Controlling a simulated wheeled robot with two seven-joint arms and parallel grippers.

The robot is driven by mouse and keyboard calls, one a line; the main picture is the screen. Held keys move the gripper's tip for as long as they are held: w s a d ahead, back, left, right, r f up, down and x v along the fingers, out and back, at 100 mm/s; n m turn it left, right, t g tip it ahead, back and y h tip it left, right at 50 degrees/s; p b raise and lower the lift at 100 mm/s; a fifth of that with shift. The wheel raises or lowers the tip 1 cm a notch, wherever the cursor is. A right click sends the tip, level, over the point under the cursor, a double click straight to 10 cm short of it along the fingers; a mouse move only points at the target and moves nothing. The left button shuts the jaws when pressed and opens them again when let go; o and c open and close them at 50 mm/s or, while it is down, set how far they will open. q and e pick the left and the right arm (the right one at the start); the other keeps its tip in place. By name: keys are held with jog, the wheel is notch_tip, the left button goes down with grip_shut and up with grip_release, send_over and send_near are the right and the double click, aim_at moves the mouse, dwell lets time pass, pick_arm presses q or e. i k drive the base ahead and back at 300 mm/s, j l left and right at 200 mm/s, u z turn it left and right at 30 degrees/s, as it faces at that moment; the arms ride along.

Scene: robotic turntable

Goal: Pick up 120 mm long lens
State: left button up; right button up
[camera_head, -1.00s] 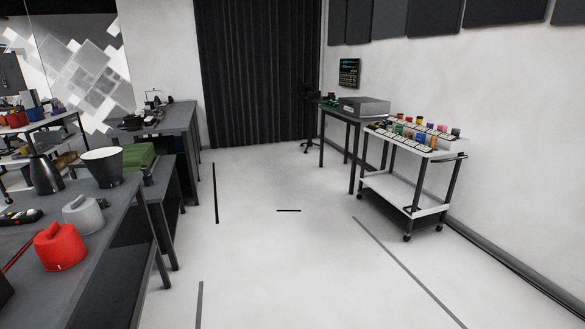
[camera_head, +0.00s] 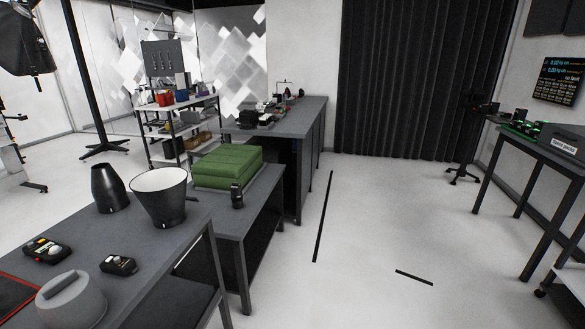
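I cannot tell for sure which object is the 120 mm long lens. A small upright black cylinder (camera_head: 237,196) stands on the lower bench in front of the green padded case (camera_head: 228,165); it is too small to identify. Several small dark objects, one of them a dark device (camera_head: 248,119), lie on the far grey bench (camera_head: 308,112), also too small to tell. Neither of my grippers shows in the head view.
The near grey table (camera_head: 165,262) holds a black cone (camera_head: 108,188), a black reflector with white inside (camera_head: 160,197), two small devices and a grey knobbed weight (camera_head: 72,299). A shelf cart (camera_head: 165,133) stands behind. The floor (camera_head: 370,240) at right is open.

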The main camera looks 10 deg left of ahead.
aim_at(236, 195)
jog(key=i+l+u, duration=0.1)
jog(key=i+u, duration=0.15)
jog(key=i, duration=0.4)
jog(key=i+l+u, duration=0.25)
jog(key=i, duration=0.35)
jog(key=i+l+u, duration=0.25)
jog(key=i, duration=0.35)
jog(key=i+l+u, duration=0.25)
jog(key=i+l, duration=0.3)
